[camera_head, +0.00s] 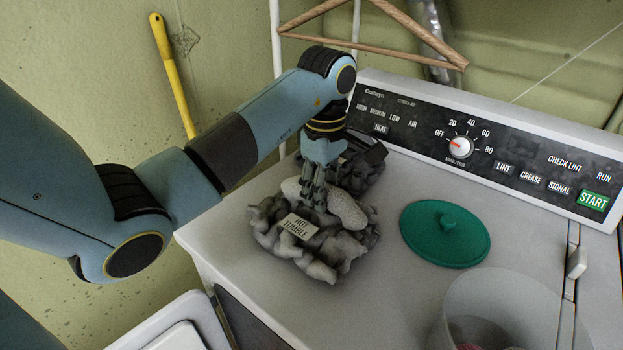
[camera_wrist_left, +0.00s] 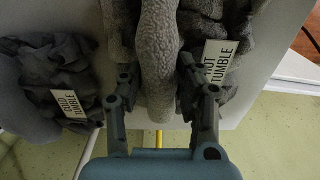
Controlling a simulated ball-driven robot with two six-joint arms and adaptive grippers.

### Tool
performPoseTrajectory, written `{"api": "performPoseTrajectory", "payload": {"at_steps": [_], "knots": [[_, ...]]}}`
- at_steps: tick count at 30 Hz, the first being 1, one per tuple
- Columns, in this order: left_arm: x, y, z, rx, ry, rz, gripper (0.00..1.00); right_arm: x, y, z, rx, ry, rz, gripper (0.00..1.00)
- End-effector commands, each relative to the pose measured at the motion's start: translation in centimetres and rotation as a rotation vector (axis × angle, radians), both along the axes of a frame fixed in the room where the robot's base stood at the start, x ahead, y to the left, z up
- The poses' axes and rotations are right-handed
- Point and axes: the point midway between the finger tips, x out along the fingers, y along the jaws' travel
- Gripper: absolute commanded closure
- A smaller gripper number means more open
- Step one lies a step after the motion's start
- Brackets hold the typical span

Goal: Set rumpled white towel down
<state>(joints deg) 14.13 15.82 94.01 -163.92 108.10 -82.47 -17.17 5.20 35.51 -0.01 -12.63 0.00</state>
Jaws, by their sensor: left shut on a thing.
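The rumpled white towel (camera_head: 347,208), pale grey and nubbly in this light, is gripped in my left gripper (camera_head: 314,196). In the left wrist view the towel (camera_wrist_left: 156,45) runs as a thick fold between the two fingers (camera_wrist_left: 157,85). It hangs over or rests on a grey rumpled cloth pile (camera_head: 335,256) with a card reading "HOT TUMBLE" (camera_head: 299,226); I cannot tell if they touch. A darker cloth pile (camera_head: 362,170) lies behind, partly hidden by my gripper; its card shows in the left wrist view (camera_wrist_left: 70,103). My right gripper is not in view.
The piles are on a white dryer top (camera_head: 385,300), near its left edge. A green lid (camera_head: 445,233) lies to their right, with a clear tub (camera_head: 515,310) at front right. The control panel (camera_head: 480,140) rises behind. A wooden hanger (camera_head: 420,35) hangs above.

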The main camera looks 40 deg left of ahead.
Motion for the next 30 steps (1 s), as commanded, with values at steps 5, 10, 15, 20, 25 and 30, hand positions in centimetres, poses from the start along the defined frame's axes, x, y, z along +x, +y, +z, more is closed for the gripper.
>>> {"api": "performPoseTrajectory", "payload": {"at_steps": [5, 10, 15, 20, 25, 30], "knots": [[0.0, -0.1, 0.0, -0.001, 0.001, -0.002, 1.00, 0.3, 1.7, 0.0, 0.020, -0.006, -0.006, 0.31], [0.0, 0.0, -0.5, -0.001, 0.000, -0.001, 1.00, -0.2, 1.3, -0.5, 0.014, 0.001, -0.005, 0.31], [0.0, 0.0, -0.3, -0.001, 0.000, -0.001, 0.44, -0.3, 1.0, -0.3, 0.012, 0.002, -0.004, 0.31], [0.0, 0.0, -0.3, -0.001, 0.000, -0.001, 0.43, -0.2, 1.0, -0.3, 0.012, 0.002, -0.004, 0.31], [0.0, 0.0, 0.0, -0.001, 0.000, -0.001, 0.43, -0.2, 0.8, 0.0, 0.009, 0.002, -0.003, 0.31], [0.2, 0.0, 2.2, 0.000, -0.006, -0.002, 0.43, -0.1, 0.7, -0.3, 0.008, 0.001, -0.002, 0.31]]}}
